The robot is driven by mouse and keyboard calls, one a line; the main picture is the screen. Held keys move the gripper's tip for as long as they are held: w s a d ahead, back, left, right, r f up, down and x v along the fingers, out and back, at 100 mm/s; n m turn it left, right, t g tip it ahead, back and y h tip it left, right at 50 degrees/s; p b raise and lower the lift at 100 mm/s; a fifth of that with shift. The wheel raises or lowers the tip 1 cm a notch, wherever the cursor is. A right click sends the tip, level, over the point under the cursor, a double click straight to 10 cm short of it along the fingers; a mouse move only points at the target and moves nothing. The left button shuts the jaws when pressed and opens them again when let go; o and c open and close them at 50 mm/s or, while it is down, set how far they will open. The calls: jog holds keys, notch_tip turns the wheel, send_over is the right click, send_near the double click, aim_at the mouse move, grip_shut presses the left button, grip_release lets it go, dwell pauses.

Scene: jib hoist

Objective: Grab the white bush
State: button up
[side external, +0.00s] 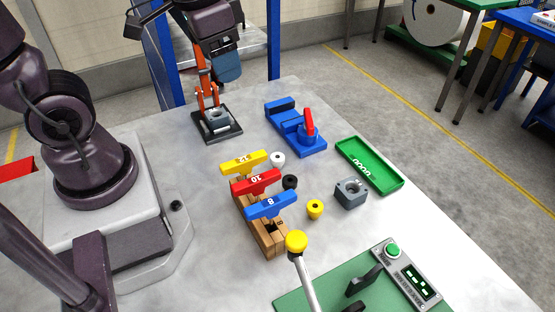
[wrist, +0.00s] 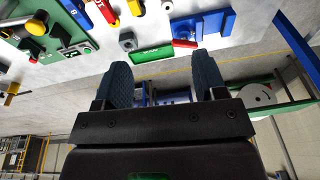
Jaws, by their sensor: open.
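The white bush (side external: 277,159) sits on the grey table, just right of the yellow T-handle, in the side view. A small pale round thing at the top of the wrist view (wrist: 167,5) may be the same bush; I cannot tell for sure. My gripper (side external: 226,65) is high at the back of the table in the side view, well away from the bush. In the wrist view, its two dark blue fingers (wrist: 163,82) stand wide apart with nothing between them.
A black bush (side external: 290,182) and a yellow bush (side external: 315,209) stand near the white one. Yellow, red and blue T-handles (side external: 256,183) rise close on its left. A blue fixture (side external: 296,130), green tray (side external: 370,166) and grey block (side external: 350,193) lie right. An orange device (side external: 207,93) stands near my gripper.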

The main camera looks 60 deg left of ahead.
jog(key=w+a+f+m+g, duration=0.25)
jog(key=w+f+m, duration=0.35)
jog(key=f+m, duration=0.4)
jog(key=m, duration=0.9)
send_over(278, 157)
notch_tip(278, 157, down, 5)
notch_tip(278, 157, down, 12)
jog(key=shift+a+f, duration=0.1)
jog(key=shift+f, duration=0.1)
jog(key=c, duration=1)
